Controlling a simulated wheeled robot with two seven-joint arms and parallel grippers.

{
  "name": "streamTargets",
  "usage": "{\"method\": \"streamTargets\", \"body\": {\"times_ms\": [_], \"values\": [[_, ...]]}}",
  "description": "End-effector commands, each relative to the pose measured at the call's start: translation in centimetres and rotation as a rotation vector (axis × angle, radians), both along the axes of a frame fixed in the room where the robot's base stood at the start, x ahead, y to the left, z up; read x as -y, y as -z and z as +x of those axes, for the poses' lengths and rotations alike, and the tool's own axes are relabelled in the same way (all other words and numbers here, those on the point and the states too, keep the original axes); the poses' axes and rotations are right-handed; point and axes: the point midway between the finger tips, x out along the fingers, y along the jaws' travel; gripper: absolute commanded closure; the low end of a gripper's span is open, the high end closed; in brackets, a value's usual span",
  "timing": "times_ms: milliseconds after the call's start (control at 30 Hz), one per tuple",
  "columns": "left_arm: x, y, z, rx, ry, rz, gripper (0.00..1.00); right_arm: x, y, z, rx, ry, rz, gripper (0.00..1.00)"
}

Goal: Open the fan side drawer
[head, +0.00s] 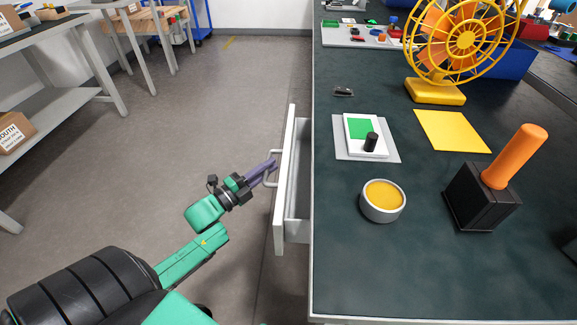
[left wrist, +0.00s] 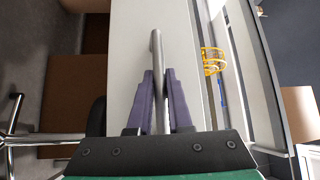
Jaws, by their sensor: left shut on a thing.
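The drawer (head: 285,190) on the left side of the dark table stands part way out, and a strip of its inside shows. Its front panel is white with a bar handle (head: 268,181). My left gripper (head: 270,168) is shut on the handle; in the left wrist view the handle (left wrist: 155,60) runs between its two purple fingers (left wrist: 159,90). The yellow fan (head: 463,40) stands on the table toward the back right, on a yellow base; it also shows in the left wrist view (left wrist: 212,61). My right gripper is not in view.
On the table are a tin with orange contents (head: 383,201), a black box with an orange handle (head: 484,195), a yellow sheet (head: 452,131) and a tray with a green-and-white card (head: 342,150). Free floor (head: 215,105) lies left of the drawer. Shelving (head: 50,80) stands at far left.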

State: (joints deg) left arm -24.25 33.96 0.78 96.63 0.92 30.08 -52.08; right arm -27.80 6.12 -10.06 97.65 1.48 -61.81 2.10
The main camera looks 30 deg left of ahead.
Motion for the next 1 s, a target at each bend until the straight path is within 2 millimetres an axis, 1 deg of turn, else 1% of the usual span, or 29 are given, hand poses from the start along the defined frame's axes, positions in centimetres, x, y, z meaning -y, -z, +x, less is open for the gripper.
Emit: {"method": "streamTargets", "body": {"times_ms": [33, 200, 400, 500, 600, 700, 1000], "values": [[-1.5, 0.2, -0.8, -0.010, -0.003, 0.005, 1.00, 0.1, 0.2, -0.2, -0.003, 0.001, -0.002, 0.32], [-6.3, 0.3, -3.1, -0.009, -0.003, 0.004, 1.00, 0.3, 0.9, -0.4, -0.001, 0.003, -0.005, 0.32], [-10.8, 0.4, -5.3, -0.008, -0.002, 0.002, 1.00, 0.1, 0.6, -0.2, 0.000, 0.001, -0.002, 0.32], [-12.4, 0.4, -6.1, -0.006, -0.001, 0.001, 1.00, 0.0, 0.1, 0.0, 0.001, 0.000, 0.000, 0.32], [-13.5, 0.4, -6.6, -0.005, -0.001, 0.001, 1.00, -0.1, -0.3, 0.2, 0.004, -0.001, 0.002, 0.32], [-14.1, 0.3, -6.9, -0.005, 0.000, -0.001, 1.00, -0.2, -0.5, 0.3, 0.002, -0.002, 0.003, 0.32], [-14.5, 0.2, -7.1, -0.005, 0.000, -0.001, 1.00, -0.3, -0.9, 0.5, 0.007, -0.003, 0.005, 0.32]]}}
